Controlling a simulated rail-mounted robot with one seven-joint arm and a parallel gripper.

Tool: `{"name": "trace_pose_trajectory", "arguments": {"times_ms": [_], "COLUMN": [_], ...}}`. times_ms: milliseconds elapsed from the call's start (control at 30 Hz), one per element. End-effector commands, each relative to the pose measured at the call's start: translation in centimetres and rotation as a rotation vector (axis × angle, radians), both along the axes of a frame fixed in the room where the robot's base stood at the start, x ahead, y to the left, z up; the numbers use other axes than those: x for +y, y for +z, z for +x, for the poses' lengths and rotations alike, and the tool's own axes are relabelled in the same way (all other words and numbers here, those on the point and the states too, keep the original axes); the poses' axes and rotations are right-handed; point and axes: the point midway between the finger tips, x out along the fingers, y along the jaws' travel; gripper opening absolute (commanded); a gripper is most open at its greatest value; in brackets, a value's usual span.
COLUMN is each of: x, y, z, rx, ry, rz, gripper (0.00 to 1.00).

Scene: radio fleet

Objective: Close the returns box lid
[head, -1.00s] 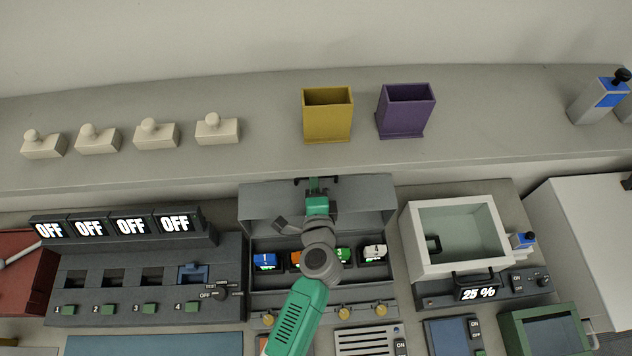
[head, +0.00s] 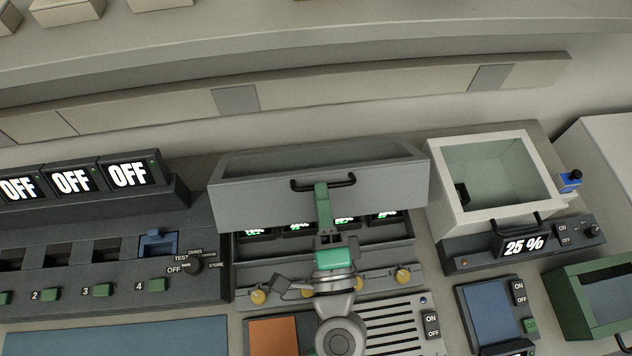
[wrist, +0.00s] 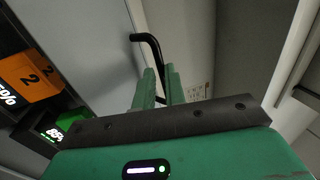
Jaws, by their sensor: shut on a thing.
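A grey hood-like lid (head: 255,192) with a black bar handle (head: 345,181) stands over a row of radios in the head view. My gripper (head: 321,188) is shut on this handle, near its middle. In the wrist view, the green fingers (wrist: 158,88) close around the black handle (wrist: 148,40), which stands out from the grey lid (wrist: 95,35). The lid is raised at an angle, with the lit radio displays showing below its lower edge. No label tells whether this is the returns box lid.
An orange radio (wrist: 30,78) marked 2 sits close to the lid. A white open-topped box (head: 437,200) with a 25 % display stands to the right. A green open box (head: 575,318) is at the lower right. A console (head: 100,255) with OFF displays is at left.

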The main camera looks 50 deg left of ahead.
Motion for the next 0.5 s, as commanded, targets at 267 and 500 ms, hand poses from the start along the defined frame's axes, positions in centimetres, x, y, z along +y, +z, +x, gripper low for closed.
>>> {"name": "trace_pose_trajectory", "arguments": {"times_ms": [267,500], "x": [-2.1,-2.8], "y": [-4.5,-5.4], "z": [-1.5,-2.2], "rx": [0.030,0.028], "ry": [-0.002,0.001], "rz": [-0.019,-0.018], "gripper": [0.00,0.00]}}
